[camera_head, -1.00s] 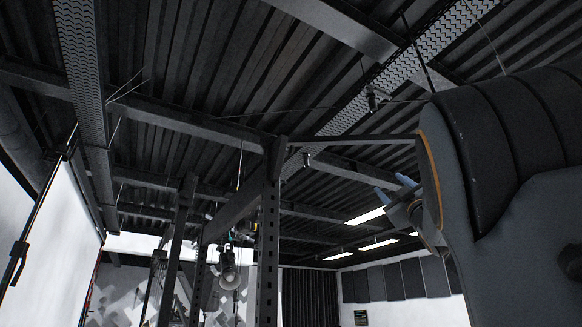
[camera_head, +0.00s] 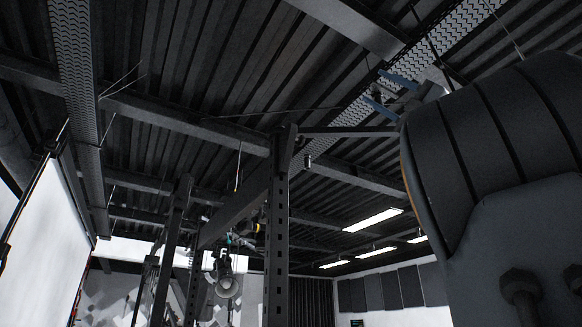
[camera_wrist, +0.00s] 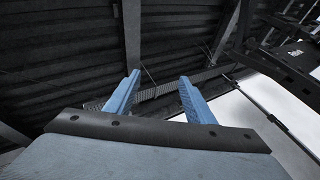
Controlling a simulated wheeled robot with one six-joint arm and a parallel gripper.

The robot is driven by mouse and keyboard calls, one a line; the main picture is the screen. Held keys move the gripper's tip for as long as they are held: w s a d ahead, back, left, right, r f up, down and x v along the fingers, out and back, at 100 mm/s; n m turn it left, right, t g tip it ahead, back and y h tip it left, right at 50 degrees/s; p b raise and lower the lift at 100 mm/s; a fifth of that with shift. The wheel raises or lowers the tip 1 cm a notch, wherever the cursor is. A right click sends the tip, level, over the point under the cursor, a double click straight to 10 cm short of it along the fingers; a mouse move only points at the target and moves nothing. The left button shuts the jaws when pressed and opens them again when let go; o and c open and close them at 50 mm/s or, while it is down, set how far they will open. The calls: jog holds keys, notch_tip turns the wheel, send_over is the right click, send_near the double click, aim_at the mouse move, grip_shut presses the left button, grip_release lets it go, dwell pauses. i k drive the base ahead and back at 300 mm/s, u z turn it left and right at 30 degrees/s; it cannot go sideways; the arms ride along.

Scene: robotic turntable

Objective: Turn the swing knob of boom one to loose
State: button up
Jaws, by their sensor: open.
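My gripper (camera_head: 385,92) shows at the upper right of the head view, its two blue fingers pointing left below the ceiling. In the wrist view, the blue fingers (camera_wrist: 160,79) stand wide apart with nothing between them. A dark upright post with holes (camera_head: 275,240) stands in the middle of the head view. A thin dark bar (camera_head: 345,132) runs right from its top and passes behind my arm. I cannot tell whether this bar is boom one. I cannot make out the swing knob in either view.
Steel ceiling beams (camera_head: 190,124) and a perforated tray (camera_head: 75,90) run overhead. A round lamp-like fixture (camera_head: 228,284) hangs behind the posts. A white panel (camera_head: 40,250) stands at the left. In the wrist view, a black lettered frame (camera_wrist: 290,65) is at the upper right.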

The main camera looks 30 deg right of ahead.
aim_at(300, 141)
jog(key=i, duration=1.1)
jog(key=z, duration=0.05)
